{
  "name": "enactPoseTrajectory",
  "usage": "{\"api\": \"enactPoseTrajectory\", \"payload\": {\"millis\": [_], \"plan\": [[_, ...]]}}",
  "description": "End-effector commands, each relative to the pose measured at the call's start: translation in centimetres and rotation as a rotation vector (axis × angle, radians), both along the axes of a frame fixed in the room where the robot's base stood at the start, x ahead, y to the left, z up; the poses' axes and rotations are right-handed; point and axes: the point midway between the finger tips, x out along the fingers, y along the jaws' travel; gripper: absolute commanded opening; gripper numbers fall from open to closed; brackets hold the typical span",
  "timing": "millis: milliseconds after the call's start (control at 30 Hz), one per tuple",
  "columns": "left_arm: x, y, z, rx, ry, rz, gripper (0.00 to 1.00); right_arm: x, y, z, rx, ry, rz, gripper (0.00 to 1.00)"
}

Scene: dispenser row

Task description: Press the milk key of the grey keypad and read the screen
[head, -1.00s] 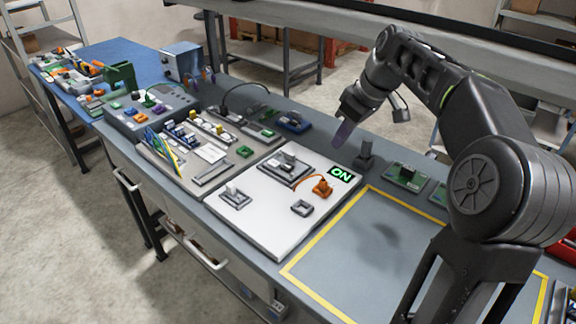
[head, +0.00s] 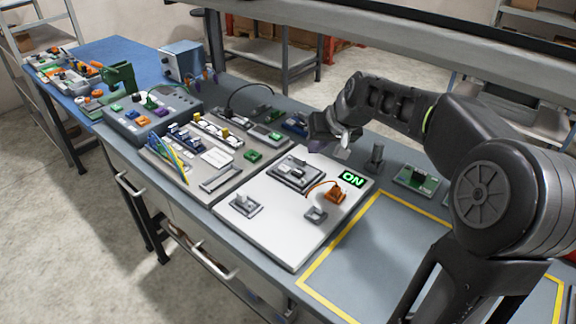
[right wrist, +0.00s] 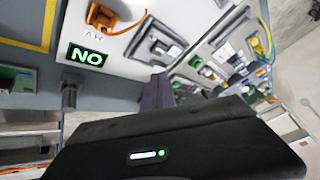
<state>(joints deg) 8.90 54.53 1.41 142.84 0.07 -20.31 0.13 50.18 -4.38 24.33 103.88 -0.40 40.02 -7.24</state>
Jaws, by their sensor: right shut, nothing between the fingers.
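No keypad with a milk key can be made out in these views. A small black screen (head: 352,180) on the white panel (head: 290,233) shows ON in green. It appears upside down in the right wrist view (right wrist: 87,56). My right gripper (head: 320,146) is shut and empty, above the far edge of the white panel, close to the grey-framed switch (head: 294,171). Its dark fingers (right wrist: 157,92) show in the right wrist view; whether they touch anything is unclear. My left gripper is not in view.
The white panel also carries an orange part (head: 335,195) with a wire and small grey fittings. A grey console (head: 150,113) with coloured knobs stands farther left. A dark post (head: 376,155) rises right of my gripper. The yellow-bordered area (head: 385,240) is bare.

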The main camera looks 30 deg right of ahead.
Motion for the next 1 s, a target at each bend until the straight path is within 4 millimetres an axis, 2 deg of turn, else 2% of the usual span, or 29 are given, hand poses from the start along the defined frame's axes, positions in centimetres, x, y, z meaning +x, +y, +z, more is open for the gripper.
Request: {"api": "enactPoseTrajectory", "payload": {"millis": [133, 333, 767, 1000], "plan": [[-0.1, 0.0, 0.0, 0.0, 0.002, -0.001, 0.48, 2.5, 1.8, 0.2, 0.122, -0.12, -0.205, 0.0], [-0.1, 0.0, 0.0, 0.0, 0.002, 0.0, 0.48, 3.9, 1.1, 1.3, 0.23, -0.214, -0.379, 0.0], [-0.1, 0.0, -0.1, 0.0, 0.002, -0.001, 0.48, 4.0, 1.0, 1.3, 0.248, -0.218, -0.401, 0.0], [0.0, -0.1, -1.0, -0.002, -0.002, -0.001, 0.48, 3.9, 1.1, -0.2, 0.248, -0.216, -0.4, 0.0]]}}
